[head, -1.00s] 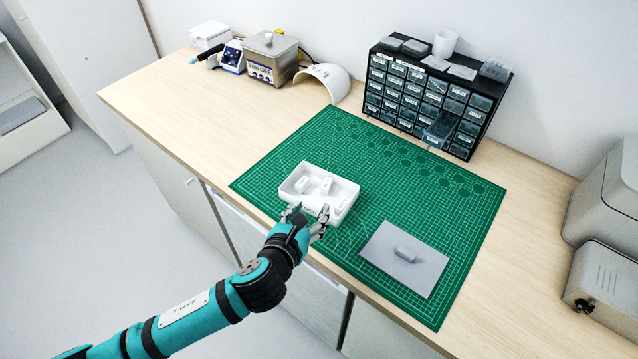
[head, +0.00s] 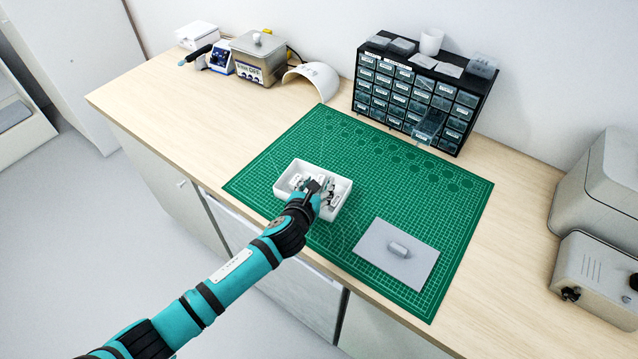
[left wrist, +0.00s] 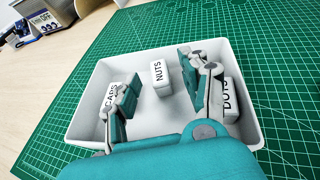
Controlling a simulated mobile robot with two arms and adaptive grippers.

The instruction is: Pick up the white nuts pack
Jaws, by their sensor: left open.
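The white nuts pack (left wrist: 160,77) stands in the white tray (left wrist: 87,88), lettered NUTS, and shows between my open fingers in the left wrist view. My left gripper (left wrist: 160,88) is open over the tray, its fingers down inside the walls. The pack looks a little beyond the fingertips and is not gripped. In the head view my left gripper (head: 318,190) is over the tray (head: 343,200) and hides much of its inside. My right gripper is not in view.
In the tray, a white pack lettered CAPS (left wrist: 112,95) is by the left finger and another lettered DOTS (left wrist: 229,100) by the right finger. A grey plate with a handle (head: 398,262) lies on the green mat (head: 300,150). A drawer cabinet (head: 420,95) stands behind.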

